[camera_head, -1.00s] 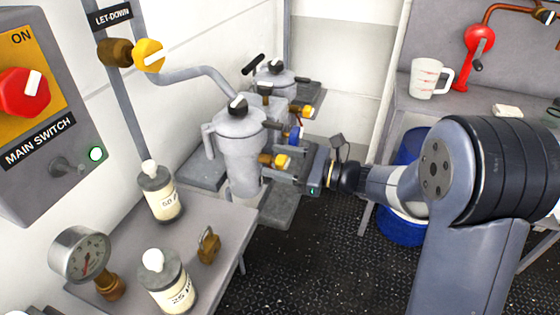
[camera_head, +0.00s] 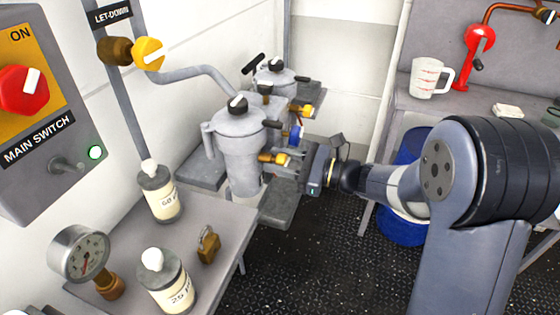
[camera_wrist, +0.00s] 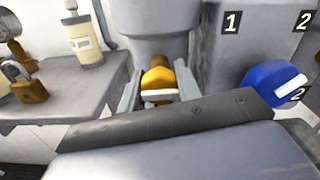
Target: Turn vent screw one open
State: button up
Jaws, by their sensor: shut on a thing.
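A yellow knob, apparently vent screw one, (camera_head: 267,158) sticks out on a brass stub from the side of the nearer grey filter pot (camera_head: 240,140). In the wrist view the knob (camera_wrist: 157,78) shows a white bar across its face, lying roughly level. My gripper (camera_head: 284,160) reaches in from the right and is shut on this knob. In the wrist view one finger stands on each side of it. The fingers partly hide the knob in the head view.
A blue knob (camera_wrist: 272,84) marked 2 sits right of my gripper in the wrist view. A second pot (camera_head: 272,78) with another yellow knob (camera_head: 306,110) stands behind. Bottles, a gauge (camera_head: 79,253) and a padlock (camera_head: 208,244) are on the left bench.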

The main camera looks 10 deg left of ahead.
jog(key=shift+f, duration=0.1)
jog(key=n+b, duration=0.4)
jog(key=b, duration=0.1)
jog(key=shift+f+b, duration=0.2)
jog(key=shift+b, duration=0.1)
jog(key=n+b, duration=0.5)
jog(key=b, duration=0.2)
jog(key=shift+n, duration=0.3)
jog(key=n+b, duration=0.5)
jog(key=b, duration=0.1)
jog(key=shift+b, duration=0.35)
jog(key=n+b, duration=0.3)
jog(key=shift+r, duration=0.25)
jog(key=o, duration=1)
jog(key=shift+c, duration=0.2)
